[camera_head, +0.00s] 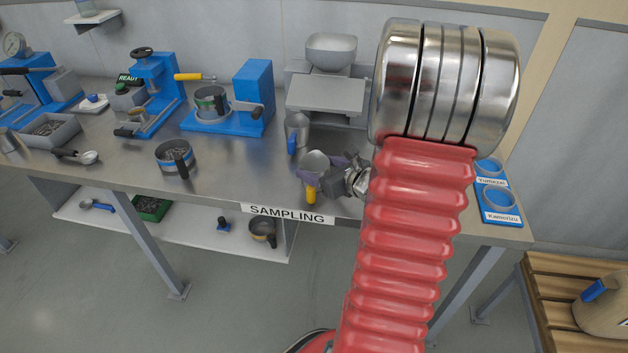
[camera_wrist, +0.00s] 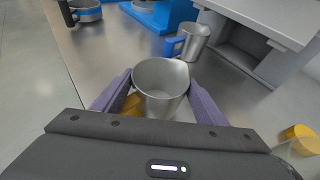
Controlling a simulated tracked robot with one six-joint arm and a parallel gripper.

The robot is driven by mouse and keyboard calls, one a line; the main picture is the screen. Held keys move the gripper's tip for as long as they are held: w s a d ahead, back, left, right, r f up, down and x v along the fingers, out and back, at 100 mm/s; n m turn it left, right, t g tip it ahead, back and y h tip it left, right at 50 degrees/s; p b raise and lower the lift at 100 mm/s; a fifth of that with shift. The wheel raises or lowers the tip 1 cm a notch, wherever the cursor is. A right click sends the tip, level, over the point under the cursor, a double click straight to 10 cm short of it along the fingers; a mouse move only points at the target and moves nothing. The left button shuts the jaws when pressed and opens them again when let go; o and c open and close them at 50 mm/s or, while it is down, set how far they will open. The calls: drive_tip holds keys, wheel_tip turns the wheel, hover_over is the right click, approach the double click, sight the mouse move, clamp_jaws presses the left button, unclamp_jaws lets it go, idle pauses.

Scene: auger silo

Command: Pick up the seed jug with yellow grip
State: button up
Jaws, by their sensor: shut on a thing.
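The seed jug with yellow grip (camera_head: 315,165) is a small metal jug near the front edge of the sampling bench, above the SAMPLING label. Its yellow grip (camera_head: 311,194) points toward the front. My gripper (camera_head: 325,170) has its purple fingers on both sides of the jug, shut on it. In the wrist view the jug (camera_wrist: 161,82) stands between the two fingers, its open mouth up, and its yellow grip (camera_wrist: 132,104) is partly hidden behind the left finger. I cannot tell whether the jug still touches the bench.
A similar jug with a blue grip (camera_head: 297,130) stands just behind; it also shows in the wrist view (camera_wrist: 193,42). A sieve pan (camera_head: 174,156) is to the left. Blue labelled holders (camera_head: 497,203) sit at the bench's right end.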

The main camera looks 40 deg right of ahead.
wheel_tip(320, 180, up, 10)
idle(0.9)
idle(0.5)
